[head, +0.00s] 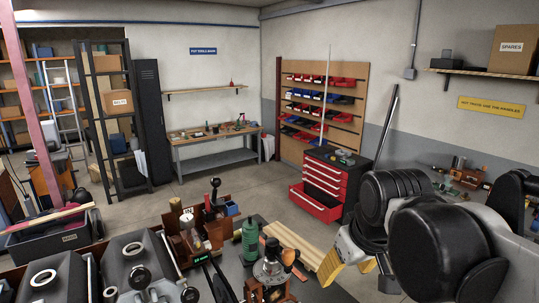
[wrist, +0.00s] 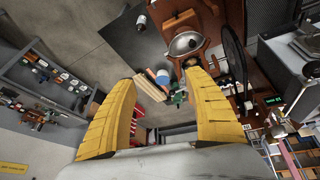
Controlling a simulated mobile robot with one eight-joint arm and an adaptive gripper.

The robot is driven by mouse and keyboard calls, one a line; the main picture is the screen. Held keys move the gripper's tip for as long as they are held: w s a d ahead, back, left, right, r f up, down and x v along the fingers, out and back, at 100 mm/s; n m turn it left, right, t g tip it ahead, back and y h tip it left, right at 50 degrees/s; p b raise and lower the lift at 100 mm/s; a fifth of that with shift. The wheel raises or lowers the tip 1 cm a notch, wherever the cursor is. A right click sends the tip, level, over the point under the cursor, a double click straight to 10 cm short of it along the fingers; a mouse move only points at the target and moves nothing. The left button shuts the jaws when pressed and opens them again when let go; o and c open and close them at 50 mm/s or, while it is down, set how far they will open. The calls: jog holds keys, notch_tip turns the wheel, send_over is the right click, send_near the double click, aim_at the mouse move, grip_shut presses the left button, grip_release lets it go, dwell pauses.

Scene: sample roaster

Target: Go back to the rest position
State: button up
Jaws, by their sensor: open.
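My gripper (head: 336,270) is at the lower right of the head view, its yellow fingers pointing down. In the wrist view my gripper (wrist: 160,80) shows both yellow fingers spread wide apart, with nothing held between them. My black and grey arm hides part of the right side of the head view. The roaster (head: 270,270) stands low in the middle of the head view, left of my gripper and apart from it. A round metal pan (wrist: 187,43) shows beyond the fingers in the wrist view.
A red drawer cabinet (head: 325,182) stands behind, one drawer pulled out. A workbench (head: 215,135) is at the back wall. The middle floor (head: 235,185) is clear.

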jog(key=s+d+f+m+t, duration=0.2)
jog(key=s+d+f+m, duration=0.2)
jog(key=s+f, duration=0.45)
notch_tip(320, 180, down, 25)
jog(key=b, duration=2.7)
jog(key=shift+s+f+n+h, duration=0.2)
jog(key=shift+s+n+h, duration=0.05)
jog(key=shift+n+h, duration=0.05)
jog(key=shift+c, duration=0.3)
